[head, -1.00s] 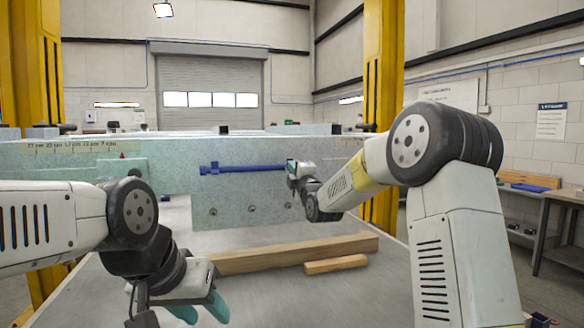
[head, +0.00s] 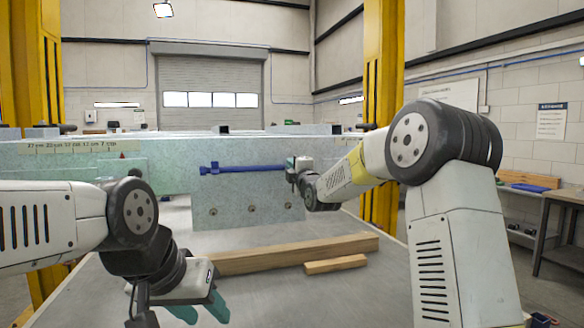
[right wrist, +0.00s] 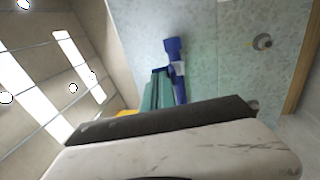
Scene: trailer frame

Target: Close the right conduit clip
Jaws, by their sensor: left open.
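A blue conduit (head: 245,168) runs level along the speckled grey-green panel (head: 240,208). A blue clip (head: 210,168) shows at its left end. The right clip cannot be made out in the head view, where my right gripper (head: 291,168) is at the conduit's right end. In the right wrist view my teal fingers (right wrist: 157,92) lie close beside the blue conduit (right wrist: 180,92), with a blue clip (right wrist: 173,48) beyond them. Contact and the gap between these fingers are unclear. My left gripper (head: 200,308) is open and empty, low over the table at the left.
A long wooden beam (head: 290,252) and a short wooden block (head: 336,264) lie on the grey table (head: 280,295) in front of the panel. Round fittings (head: 252,209) dot the panel below the conduit. Yellow posts (head: 382,90) stand behind.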

